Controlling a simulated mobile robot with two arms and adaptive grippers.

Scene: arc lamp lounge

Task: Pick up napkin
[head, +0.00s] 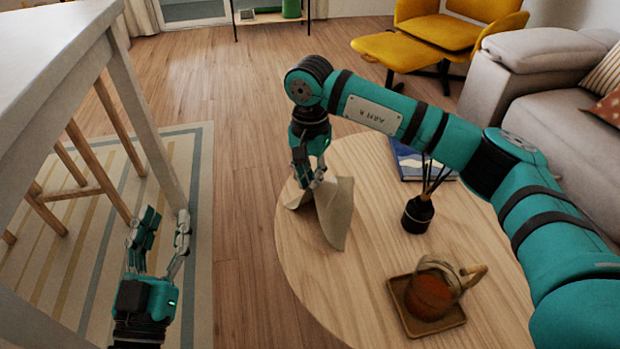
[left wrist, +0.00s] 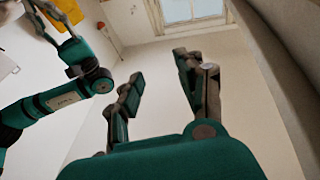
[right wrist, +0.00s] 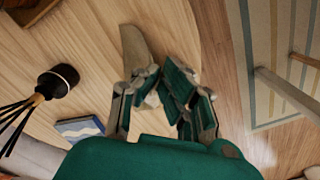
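The napkin (head: 337,215) is a beige cloth at the left side of the round wooden table. It is bunched up, with its top at my right gripper (head: 311,180) and its lower part hanging down to or near the tabletop. In the right wrist view the napkin (right wrist: 136,48) runs in between the fingers of that gripper (right wrist: 160,88), which look closed on it. The exact contact is partly hidden by the fingers. My left gripper (head: 163,222) is open and empty, low at the left over the striped rug; it also shows open in the left wrist view (left wrist: 158,68).
The round table (head: 300,255) also holds a black reed diffuser (head: 417,214), a blue book (head: 408,160) and a tea pot (head: 432,290) on a wooden tray (head: 411,325). A tall white table (head: 50,45) stands near my left gripper. A grey sofa (head: 560,110) is at the right.

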